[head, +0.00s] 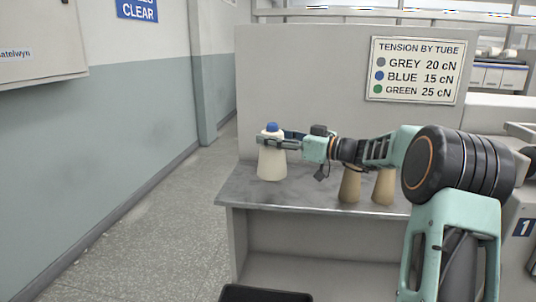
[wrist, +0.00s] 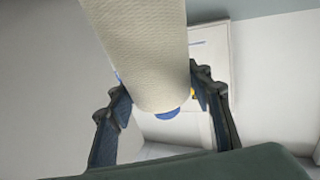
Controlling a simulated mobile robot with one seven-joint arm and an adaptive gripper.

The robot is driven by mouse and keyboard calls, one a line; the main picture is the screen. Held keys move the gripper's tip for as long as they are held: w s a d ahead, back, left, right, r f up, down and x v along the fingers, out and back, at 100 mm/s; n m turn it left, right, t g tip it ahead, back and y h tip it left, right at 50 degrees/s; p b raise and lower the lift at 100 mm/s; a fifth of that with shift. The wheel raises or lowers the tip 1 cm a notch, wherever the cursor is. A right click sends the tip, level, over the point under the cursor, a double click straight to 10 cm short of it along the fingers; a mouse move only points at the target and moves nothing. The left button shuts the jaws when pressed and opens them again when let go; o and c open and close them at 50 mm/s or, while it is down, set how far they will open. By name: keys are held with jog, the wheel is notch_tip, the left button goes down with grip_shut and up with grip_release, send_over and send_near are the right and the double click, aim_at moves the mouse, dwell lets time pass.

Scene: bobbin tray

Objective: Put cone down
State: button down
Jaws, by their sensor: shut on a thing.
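A cream yarn cone (head: 271,163) with a blue tube tip (head: 272,127) is upright over the left end of the grey bench top (head: 300,188). My gripper (head: 272,141) is shut on the cone near its narrow upper end, coming from the right. I cannot tell whether the cone's base touches the bench. In the wrist view the cone (wrist: 142,50) fills the upper middle between my two fingers, and a bit of blue shows at its narrow end.
Two tan cones (head: 350,185) (head: 384,187) stand on the bench to the right, partly behind my arm. A grey panel (head: 300,80) with a tension sign (head: 417,70) rises behind the bench. A dark object (head: 265,293) lies at the bottom front. The floor at left is clear.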

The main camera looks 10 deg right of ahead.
jog(key=f, duration=0.3)
jog(key=w+a+f, duration=0.1)
jog(key=f, duration=0.1)
jog(key=shift+a+b, duration=0.1)
jog(key=shift+b, duration=0.3)
jog(key=c, duration=1)
grip_release()
jog(key=shift+s, duration=0.1)
jog(key=v, duration=1.2)
jog(key=shift+p, duration=0.3)
